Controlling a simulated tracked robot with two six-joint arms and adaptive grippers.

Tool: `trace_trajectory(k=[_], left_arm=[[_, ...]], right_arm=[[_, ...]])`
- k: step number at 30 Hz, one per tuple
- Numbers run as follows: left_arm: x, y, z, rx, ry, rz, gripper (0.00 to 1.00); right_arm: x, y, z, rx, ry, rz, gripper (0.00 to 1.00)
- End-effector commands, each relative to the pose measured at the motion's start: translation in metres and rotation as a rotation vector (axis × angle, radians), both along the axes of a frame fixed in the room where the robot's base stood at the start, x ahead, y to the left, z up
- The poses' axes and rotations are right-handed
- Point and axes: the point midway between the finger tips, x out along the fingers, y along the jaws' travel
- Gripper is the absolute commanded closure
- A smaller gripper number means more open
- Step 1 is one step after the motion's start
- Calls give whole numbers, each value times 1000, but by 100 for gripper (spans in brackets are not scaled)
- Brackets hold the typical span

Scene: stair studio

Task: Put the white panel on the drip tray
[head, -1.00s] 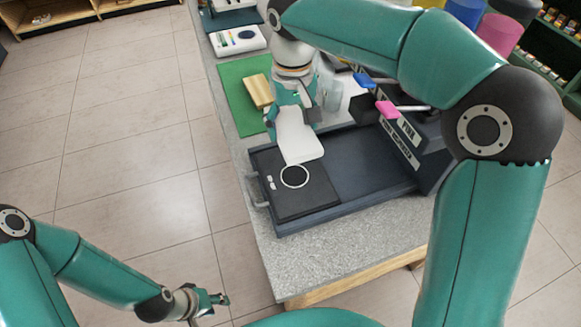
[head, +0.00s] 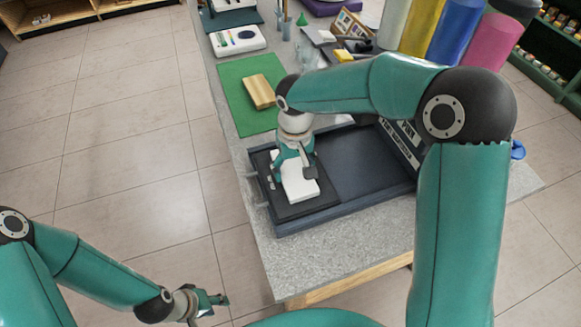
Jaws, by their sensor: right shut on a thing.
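The white panel (head: 303,190) is over the black square plate (head: 309,209) at the left end of the dark tray (head: 365,170). My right gripper (head: 297,170) is above the panel and shut on it, hiding its far part. The panel covers the place of the plate's white ring. I cannot tell whether the panel touches the plate. My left gripper (head: 217,300) hangs low at the left over the floor, away from the counter, and its jaw opening is not clear.
A green mat (head: 240,105) with a wooden block (head: 258,92) lies behind the tray. A white device (head: 238,39) stands farther back. Coloured cylinders (head: 455,35) stand at the back right. The counter's near end (head: 330,255) is bare.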

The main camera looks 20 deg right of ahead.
Motion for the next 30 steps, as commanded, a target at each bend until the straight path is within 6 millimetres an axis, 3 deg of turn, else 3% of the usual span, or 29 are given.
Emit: trace_trajectory(k=[7,8,12,25,30], left_arm=[[0,0,-2,0,0,0,60],[0,0,-2,0,0,0,60],[0,0,-1,0,0,0,60],[0,0,0,0,0,0,60],[0,0,-1,0,0,0,60]], right_arm=[[0,0,-2,0,-1,0,63],[0,0,-1,0,-1,0,22],[0,0,-1,0,-1,0,1],[1,1,4,0,-2,1,1],[2,1,25,0,-6,1,1]])
